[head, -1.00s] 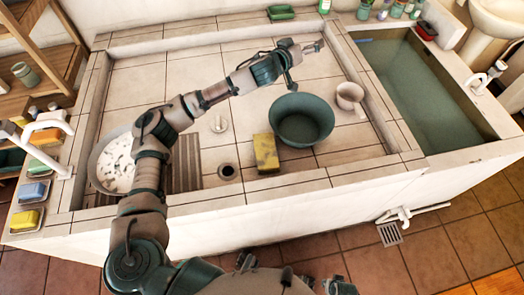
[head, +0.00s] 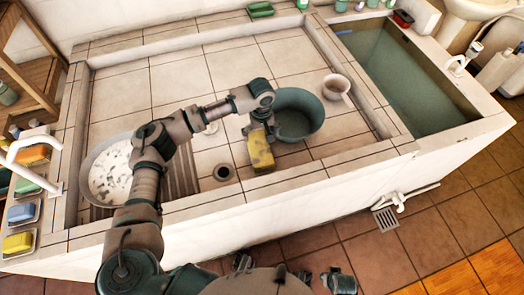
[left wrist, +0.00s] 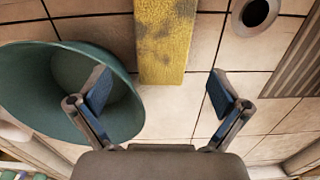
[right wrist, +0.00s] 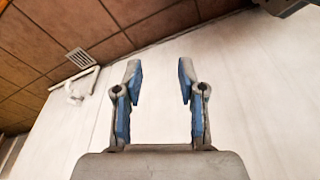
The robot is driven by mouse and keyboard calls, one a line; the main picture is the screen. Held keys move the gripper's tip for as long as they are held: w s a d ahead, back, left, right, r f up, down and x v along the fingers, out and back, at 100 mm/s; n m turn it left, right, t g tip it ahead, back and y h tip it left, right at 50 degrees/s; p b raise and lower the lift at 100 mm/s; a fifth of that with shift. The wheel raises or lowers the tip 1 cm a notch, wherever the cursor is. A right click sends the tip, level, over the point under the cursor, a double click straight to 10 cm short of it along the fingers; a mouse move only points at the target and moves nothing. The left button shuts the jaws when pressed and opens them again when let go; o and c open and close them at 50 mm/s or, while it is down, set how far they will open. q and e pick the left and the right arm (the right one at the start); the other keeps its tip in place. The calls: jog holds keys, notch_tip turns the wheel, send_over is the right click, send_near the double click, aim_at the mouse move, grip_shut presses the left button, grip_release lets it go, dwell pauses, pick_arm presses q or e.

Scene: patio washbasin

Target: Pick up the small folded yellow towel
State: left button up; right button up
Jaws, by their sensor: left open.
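The folded yellow towel (head: 261,152), with dark greyish patches, lies on the tiled basin floor near the front wall. It also shows in the left wrist view (left wrist: 165,45), running down from the top edge. My left gripper (head: 258,126) is above the towel's far end, pointing down. In the left wrist view my left gripper (left wrist: 161,88) is open and empty, its fingers spread wider than the towel, whose near end lies between them in the picture. My right gripper (right wrist: 158,78) is open and empty, facing the white outer basin wall.
A green bowl (head: 305,118) stands close to the right of the towel and partly under the left finger in the wrist view. A drain hole (head: 224,172) and a white speckled basin (head: 108,175) are to the left. A pale mug (head: 336,86) stands behind the bowl.

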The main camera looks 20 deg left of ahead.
aim_at(261, 149)
pick_arm(q)
jog(key=f, duration=0.2)
jog(key=a+f, duration=0.1)
jog(key=f, duration=0.1)
jog(key=f+b, duration=0.1)
jog(key=f, duration=0.1)
jog(key=shift+a+f, duration=0.2)
jog(key=shift+a, duration=0.05)
jog(key=f, duration=0.2)
jog(key=d+f+b, duration=0.1)
jog(key=f, duration=0.1)
jog(key=shift+d+f+b, duration=0.2)
jog(key=shift+f+b, duration=0.1)
jog(key=shift+f, duration=0.1)
jog(key=shift+a, duration=0.3)
jog(key=shift+c, duration=1.2)
jog(key=shift+a, duration=0.1)
jog(key=c, duration=0.8)
jog(key=shift+d, duration=0.2)
pick_arm(e)
notch_tip(261, 149, up, 9)
jog(key=shift+s+a+f, duration=0.2)
jog(key=shift+s+a, duration=0.05)
jog(key=shift+s, duration=0.1)
pick_arm(q)
jog(key=shift+r, duration=0.1)
jog(key=shift+c, duration=0.2)
